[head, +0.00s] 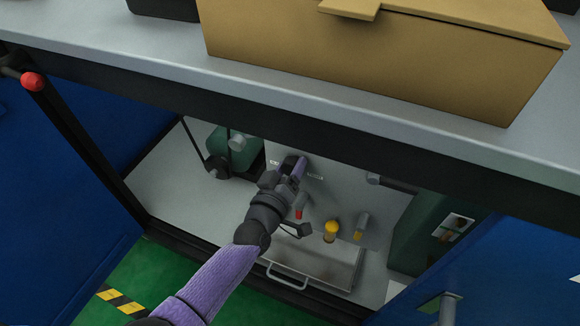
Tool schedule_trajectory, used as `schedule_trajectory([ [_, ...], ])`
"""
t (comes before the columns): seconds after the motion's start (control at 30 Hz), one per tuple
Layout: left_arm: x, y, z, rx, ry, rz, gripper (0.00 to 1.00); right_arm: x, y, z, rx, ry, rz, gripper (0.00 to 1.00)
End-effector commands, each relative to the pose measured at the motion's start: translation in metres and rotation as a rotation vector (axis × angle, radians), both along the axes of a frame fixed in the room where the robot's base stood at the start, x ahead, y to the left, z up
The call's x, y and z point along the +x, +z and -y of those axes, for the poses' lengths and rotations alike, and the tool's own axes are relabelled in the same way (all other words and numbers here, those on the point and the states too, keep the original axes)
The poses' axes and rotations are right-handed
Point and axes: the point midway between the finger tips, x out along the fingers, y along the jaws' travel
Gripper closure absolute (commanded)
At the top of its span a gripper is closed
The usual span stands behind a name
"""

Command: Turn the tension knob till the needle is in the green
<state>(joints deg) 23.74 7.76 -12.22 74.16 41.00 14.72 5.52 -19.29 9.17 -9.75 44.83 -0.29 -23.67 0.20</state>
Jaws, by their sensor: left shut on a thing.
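My left gripper (293,166) reaches in from below, at the end of my purple-sleeved arm, to the grey panel (345,190) inside the open cabinet. It is shut on a small dark part at the panel, which I take to be the tension knob. The gripper covers most of it, so I cannot see how it is turned. Small pale lettering, too small to read, shows on both sides of the gripper. I cannot make out a needle or a green zone. My right gripper is not in view.
Below the gripper are a red-tipped part (299,212), a yellow knob (331,231) and a yellow-tipped part (361,226). A clear-fronted tray (325,268) with a handle sits lower. Blue doors (60,190) stand on both sides. A tan box (370,55) rests on the counter above.

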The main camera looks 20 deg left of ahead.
Motion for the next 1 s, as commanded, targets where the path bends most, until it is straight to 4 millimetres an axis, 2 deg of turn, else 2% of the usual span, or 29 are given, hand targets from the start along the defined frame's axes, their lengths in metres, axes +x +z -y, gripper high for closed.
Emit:
schedule_trajectory([
  [0.4, -0.0003, -0.0013, -0.0004, -0.210, 0.000, -0.009, 0.95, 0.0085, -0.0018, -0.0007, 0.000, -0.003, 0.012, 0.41],
  [1.0, -0.0003, -0.0014, -0.0004, -0.251, 0.000, -0.011, 0.95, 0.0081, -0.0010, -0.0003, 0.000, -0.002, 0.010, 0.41],
])
